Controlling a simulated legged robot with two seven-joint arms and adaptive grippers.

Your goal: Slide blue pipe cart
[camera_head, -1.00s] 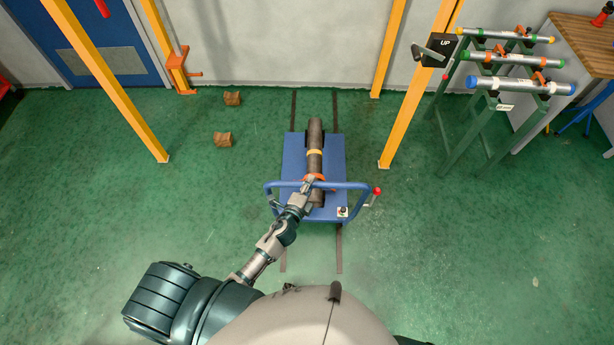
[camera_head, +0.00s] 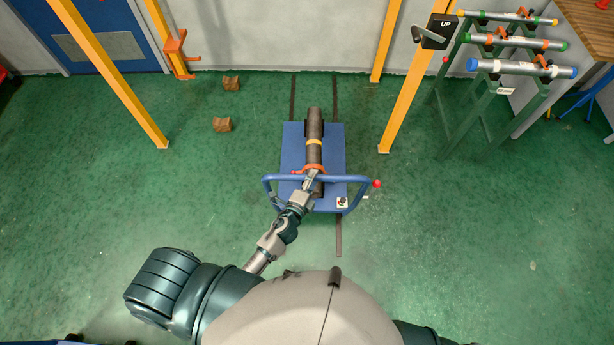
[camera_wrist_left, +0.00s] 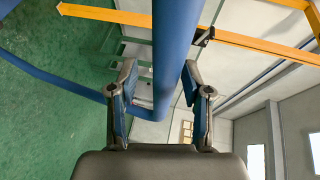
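The blue pipe cart (camera_head: 292,150) stands on the floor in front of me, with a dark grey pipe (camera_head: 315,125) lying lengthwise on it. A yellow band and an orange clamp are around the pipe. The cart's blue handle bar (camera_head: 342,178) crosses its near end, with a red knob (camera_head: 377,183) at the right. My left gripper (camera_head: 311,178) is at the middle of the handle. In the left wrist view, the blue bar (camera_wrist_left: 178,50) runs between the two fingers of my left gripper (camera_wrist_left: 160,85), with a gap on its left side. The right gripper is not visible.
Dark floor rails (camera_head: 337,95) run under the cart. Yellow posts (camera_head: 405,95) stand on both sides, with a black "UP" box (camera_head: 440,31) at the right one. A green rack (camera_head: 462,110) holds several pipes. Two brown blocks (camera_head: 222,125) lie left; the surrounding floor is clear.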

